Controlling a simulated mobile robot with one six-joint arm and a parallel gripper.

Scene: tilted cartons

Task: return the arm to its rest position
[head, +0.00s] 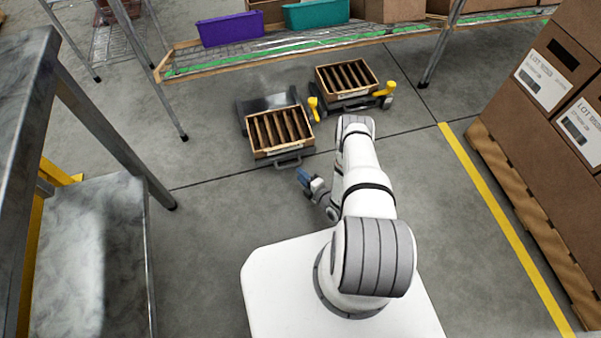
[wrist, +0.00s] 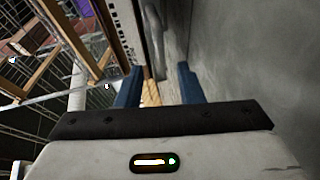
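My white and grey arm extends forward from my white base in the head view, with its wrist folded down to the left. My gripper (head: 304,178) has blue fingers and hangs over bare floor, just in front of the nearer slatted crate (head: 262,152). In the wrist view my gripper (wrist: 158,88) shows two blue fingers with a clear gap between them. No held object shows between them; a tan strip seen through the gap looks like background.
A second slatted crate (head: 337,94) with yellow-handled parts sits behind. A wire shelf (head: 240,58) holds a purple bin (head: 230,29) and a teal bin (head: 316,13). A metal table (head: 90,245) stands left; cartons (head: 545,90) on a pallet (head: 520,190) stand right, beyond a yellow line.

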